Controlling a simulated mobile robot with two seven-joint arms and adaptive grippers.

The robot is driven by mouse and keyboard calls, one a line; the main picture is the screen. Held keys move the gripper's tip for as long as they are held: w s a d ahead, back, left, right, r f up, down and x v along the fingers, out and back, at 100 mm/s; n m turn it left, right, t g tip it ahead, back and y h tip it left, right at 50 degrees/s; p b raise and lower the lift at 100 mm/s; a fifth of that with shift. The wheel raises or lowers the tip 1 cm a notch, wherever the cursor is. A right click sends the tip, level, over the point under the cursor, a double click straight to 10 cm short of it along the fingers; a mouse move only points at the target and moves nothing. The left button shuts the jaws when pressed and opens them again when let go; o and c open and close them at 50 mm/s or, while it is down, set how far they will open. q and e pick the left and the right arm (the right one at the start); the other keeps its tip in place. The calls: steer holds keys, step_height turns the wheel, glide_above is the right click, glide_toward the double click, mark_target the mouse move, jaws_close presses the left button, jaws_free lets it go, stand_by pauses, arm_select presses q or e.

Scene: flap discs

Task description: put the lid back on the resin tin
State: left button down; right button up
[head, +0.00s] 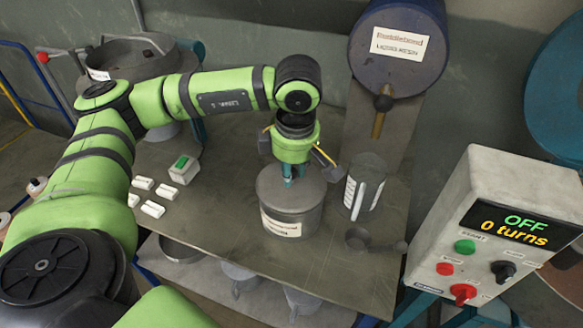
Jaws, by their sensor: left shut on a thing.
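The resin tin (292,226) is a grey round tin with a paper label, standing on the table in the middle of the head view. Its grey lid (268,188) lies flat over the tin's mouth. I cannot tell whether it is fully seated. My left gripper (293,178) points straight down over the middle of the lid and is shut on it, at its centre. The fingers hide the part that they grip. My right gripper is not in view.
A clear measuring jug (366,190) stands close right of the tin, with a small dark scoop (358,238) in front. A blue drum (398,45) is behind. White blocks (153,209) lie left. A control box (490,235) reading OFF, 0 turns, stands right.

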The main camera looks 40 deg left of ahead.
arm_select(q)
steer(key=shift+b, duration=0.35)
stand_by(0.6)
steer(key=c, duration=0.9)
jaws_free()
steer(key=o, duration=0.5)
steer(key=shift+r+p, duration=1.85)
steer(key=shift+r, duration=1.7)
